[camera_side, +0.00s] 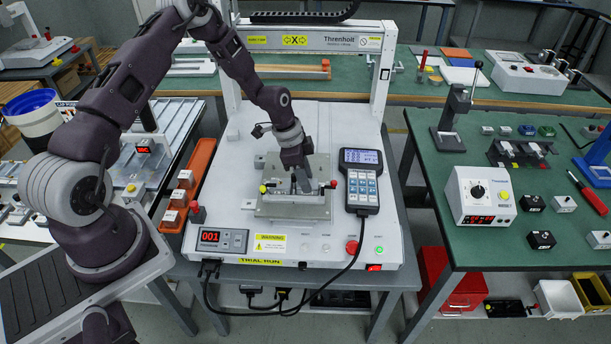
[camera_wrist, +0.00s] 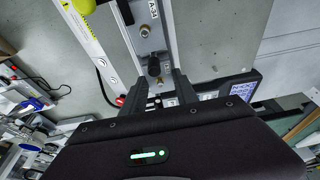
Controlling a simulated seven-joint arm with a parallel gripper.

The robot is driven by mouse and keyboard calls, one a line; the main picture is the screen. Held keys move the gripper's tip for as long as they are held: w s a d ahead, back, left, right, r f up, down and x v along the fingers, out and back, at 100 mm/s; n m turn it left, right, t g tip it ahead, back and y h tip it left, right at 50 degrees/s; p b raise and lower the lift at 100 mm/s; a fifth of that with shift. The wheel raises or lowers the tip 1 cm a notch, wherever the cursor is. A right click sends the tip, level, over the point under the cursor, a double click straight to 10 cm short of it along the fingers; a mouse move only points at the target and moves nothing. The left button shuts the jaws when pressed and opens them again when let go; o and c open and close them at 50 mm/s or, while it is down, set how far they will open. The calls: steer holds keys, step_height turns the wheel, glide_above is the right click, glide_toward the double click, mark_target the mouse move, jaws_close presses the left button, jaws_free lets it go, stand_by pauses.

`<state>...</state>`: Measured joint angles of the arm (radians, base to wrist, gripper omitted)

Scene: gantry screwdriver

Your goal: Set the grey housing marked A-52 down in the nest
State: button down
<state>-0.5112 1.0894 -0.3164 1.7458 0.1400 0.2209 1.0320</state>
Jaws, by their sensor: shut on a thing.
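My gripper (camera_side: 297,172) points down over the metal plate (camera_side: 268,208) in the middle of the white machine. In the wrist view my gripper (camera_wrist: 160,85) has its two dark fingers shut on a grey housing (camera_wrist: 147,22). A brass-coloured fitting and a dark round part show on the housing. The nest is at the plate, largely hidden by my gripper and the housing. I cannot tell whether the housing touches it.
A yellow knob (camera_side: 263,189) and a red knob (camera_side: 333,184) flank the plate. A handheld controller (camera_side: 361,182) stands close on the right. An orange tray (camera_side: 201,158) with several small labelled blocks lies on the left. The gantry (camera_side: 381,75) spans behind. The machine's front deck is mostly clear.

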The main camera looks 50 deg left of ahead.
steer(key=c, duration=0.9)
jaws_free()
steer(key=shift+o, duration=0.2)
steer(key=shift+o, duration=1)
step_height(320, 180, up, 8)
